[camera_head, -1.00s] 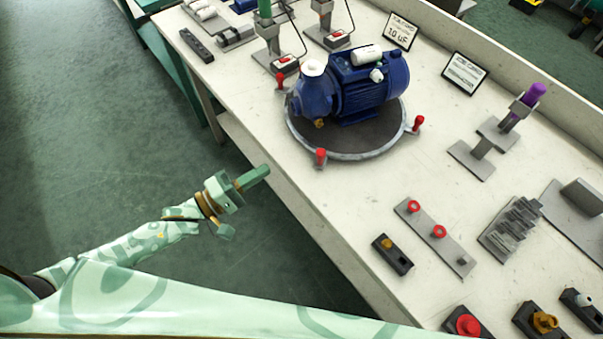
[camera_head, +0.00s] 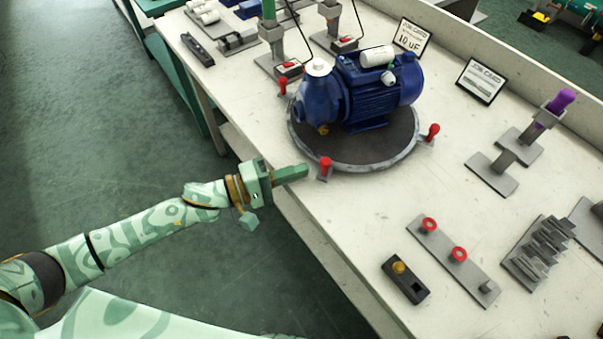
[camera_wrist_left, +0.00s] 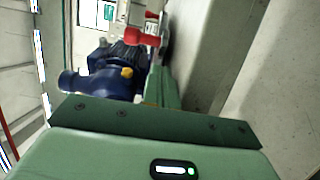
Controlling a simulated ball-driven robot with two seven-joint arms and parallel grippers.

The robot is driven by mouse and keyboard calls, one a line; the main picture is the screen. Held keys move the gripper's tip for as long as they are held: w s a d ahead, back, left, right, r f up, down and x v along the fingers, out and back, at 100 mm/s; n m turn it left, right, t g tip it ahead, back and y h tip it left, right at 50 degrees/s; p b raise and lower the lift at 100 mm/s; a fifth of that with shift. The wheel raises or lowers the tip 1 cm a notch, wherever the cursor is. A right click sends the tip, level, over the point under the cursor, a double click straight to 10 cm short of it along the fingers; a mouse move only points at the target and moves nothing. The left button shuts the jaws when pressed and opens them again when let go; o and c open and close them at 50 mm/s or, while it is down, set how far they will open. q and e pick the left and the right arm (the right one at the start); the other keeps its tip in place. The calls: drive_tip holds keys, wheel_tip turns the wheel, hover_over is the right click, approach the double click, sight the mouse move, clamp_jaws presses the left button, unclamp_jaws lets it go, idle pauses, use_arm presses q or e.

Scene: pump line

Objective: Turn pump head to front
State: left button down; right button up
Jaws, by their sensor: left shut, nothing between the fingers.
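The blue pump (camera_head: 365,90) stands on a round dark turntable (camera_head: 400,148) with a grey rim and red knobs around its edge. Its blue pump head (camera_head: 318,100) with a white cap points left in the head view. A red knob (camera_head: 325,166) sits at the rim's near edge. My left gripper (camera_head: 305,171) is shut and empty, its fingertips close beside this knob; I cannot tell whether they touch. In the left wrist view the pump (camera_wrist_left: 100,77) and a red knob (camera_wrist_left: 145,38) show beyond the green fingers (camera_wrist_left: 157,85). My right gripper is out of view.
A grey plate with red buttons (camera_head: 458,254), a small black switch box (camera_head: 405,278) and a stepped grey block (camera_head: 540,250) lie at the right. Grey stands (camera_head: 495,172) and job cards (camera_head: 481,80) are behind. The bench top (camera_head: 370,205) in front of the turntable is clear.

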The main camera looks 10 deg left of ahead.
use_arm(q)
drive_tip(key=shift+s+d, duration=0.15)
drive_tip(key=shift+d, duration=0.6)
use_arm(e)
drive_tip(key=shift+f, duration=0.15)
